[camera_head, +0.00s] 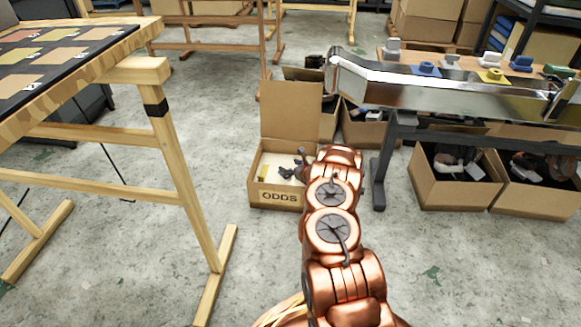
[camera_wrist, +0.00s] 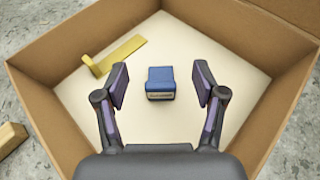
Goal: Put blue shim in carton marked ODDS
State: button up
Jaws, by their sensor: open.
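The open carton marked ODDS (camera_head: 276,196) stands on the floor, its lid flap raised at the back. My gripper (camera_head: 300,162) is over it, pointing down. In the wrist view my gripper (camera_wrist: 160,88) is open, with a clear gap on each side of the blue shim (camera_wrist: 160,82). The shim is inside the carton (camera_wrist: 50,117), between and beyond the fingertips as seen from the wrist, apparently on the pale carton floor. I cannot make out the shim in the head view.
A yellow angled piece (camera_wrist: 118,54) lies in the carton, left of the shim. A metal-topped bench (camera_head: 440,92) with several small coloured parts stands right. A wooden trestle table (camera_head: 110,75) stands left. Other cartons (camera_head: 450,188) sit under the bench. Floor is clear between the table and the carton.

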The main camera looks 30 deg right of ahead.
jog(key=v, duration=1.2)
jog(key=shift+s, duration=0.1)
